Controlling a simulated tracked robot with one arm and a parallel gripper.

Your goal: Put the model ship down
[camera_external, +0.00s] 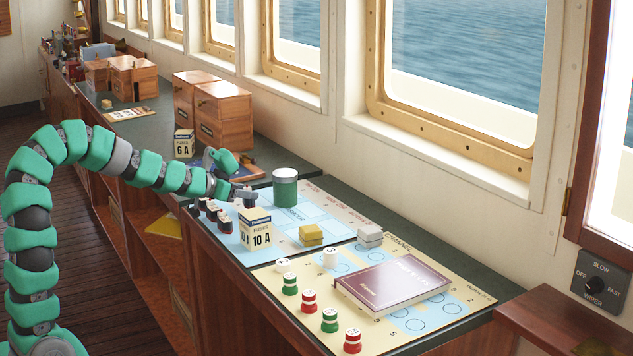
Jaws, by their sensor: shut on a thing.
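Several small dark pieces with reddish lower parts (212,212) stand in a row at the board's left edge, left of my gripper.
A green and white cylinder (285,188) stands right of my gripper. A yellow block (311,236) and a grey block (370,237) are farther right. A near chart (283,315) bears a maroon book (393,284) and several buoy pieces (309,301). Wooden boxes (222,116) stand behind.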

